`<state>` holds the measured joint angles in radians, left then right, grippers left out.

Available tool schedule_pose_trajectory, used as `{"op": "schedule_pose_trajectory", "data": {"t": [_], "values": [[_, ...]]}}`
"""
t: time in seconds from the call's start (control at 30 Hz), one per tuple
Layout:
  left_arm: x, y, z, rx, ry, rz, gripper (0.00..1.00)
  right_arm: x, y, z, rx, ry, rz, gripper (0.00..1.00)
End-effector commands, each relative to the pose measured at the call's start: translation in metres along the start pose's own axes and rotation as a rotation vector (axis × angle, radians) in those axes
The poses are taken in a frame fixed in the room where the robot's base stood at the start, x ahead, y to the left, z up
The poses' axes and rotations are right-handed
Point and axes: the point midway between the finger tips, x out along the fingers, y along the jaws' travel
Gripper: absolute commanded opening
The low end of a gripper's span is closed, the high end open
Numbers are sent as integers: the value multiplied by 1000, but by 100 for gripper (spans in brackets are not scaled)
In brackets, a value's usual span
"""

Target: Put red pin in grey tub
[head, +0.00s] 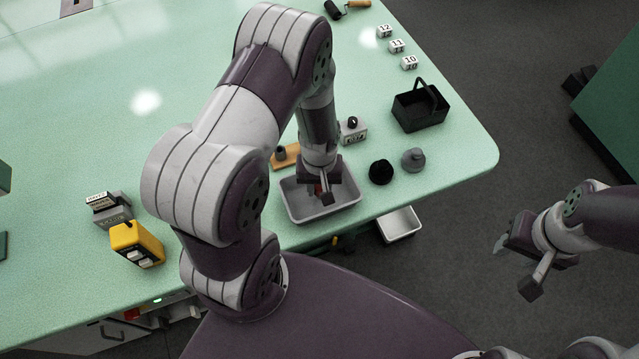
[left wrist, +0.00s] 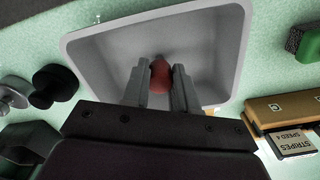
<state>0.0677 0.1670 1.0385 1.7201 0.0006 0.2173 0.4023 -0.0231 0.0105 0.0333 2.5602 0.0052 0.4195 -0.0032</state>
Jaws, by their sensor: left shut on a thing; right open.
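The grey tub (head: 349,208) stands on the green table near its front edge. My left gripper (head: 324,196) points down over the tub, with its fingertips at or inside the opening. In the left wrist view the gripper (left wrist: 160,88) is shut on the red pin (left wrist: 160,74), which shows between the two fingers, with the tub (left wrist: 225,58) behind it. I cannot tell whether the pin touches the tub floor. In the head view the pin is mostly hidden by the fingers. My right gripper (head: 517,272) is open and empty, away from the table at the right.
A black ball-like object (head: 381,172) and a grey knobbed weight (head: 413,159) stand right of the tub. A black basket (head: 420,108) is behind them. A wooden block (head: 285,156) lies behind the tub. A yellow device (head: 136,245) stands at left. A white bin (head: 399,224) sits below the table edge.

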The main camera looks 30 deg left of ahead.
Motion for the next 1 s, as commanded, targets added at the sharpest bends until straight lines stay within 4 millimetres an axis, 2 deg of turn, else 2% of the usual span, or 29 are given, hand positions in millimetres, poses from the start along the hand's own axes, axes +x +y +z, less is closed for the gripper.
{"op": "schedule_pose_trajectory", "data": {"t": [0.27, 0.3, 0.33, 0.37, 0.6, 0.7, 0.77, 1.0], "values": [[3, 0, 0, 0, 1, 0, 0, 3, 0, 0, 0, 0, 0, 43], [2, 0, 0, 0, 1, 0, 41, 2, 0, 0, 0, 0, 0, 43], [2, 0, 0, 0, 1, 0, 50, 2, 0, 0, 0, 0, 0, 43], [2, 0, 0, 0, 1, 0, 53, 2, 0, 0, 0, 0, 0, 43], [1, 0, 0, 0, 1, 0, 53, 1, 0, 0, 0, 0, 0, 43], [-6, 1, -1, 0, 3, 1, 53, 0, 0, 0, 0, 0, 0, 43], [-17, 1, -2, 0, 5, 2, 53, 0, 0, 0, 0, 0, 0, 43], [-80, 1, -2, 0, 7, 3, 53, 1, 0, 0, 0, 0, 0, 43]]}}
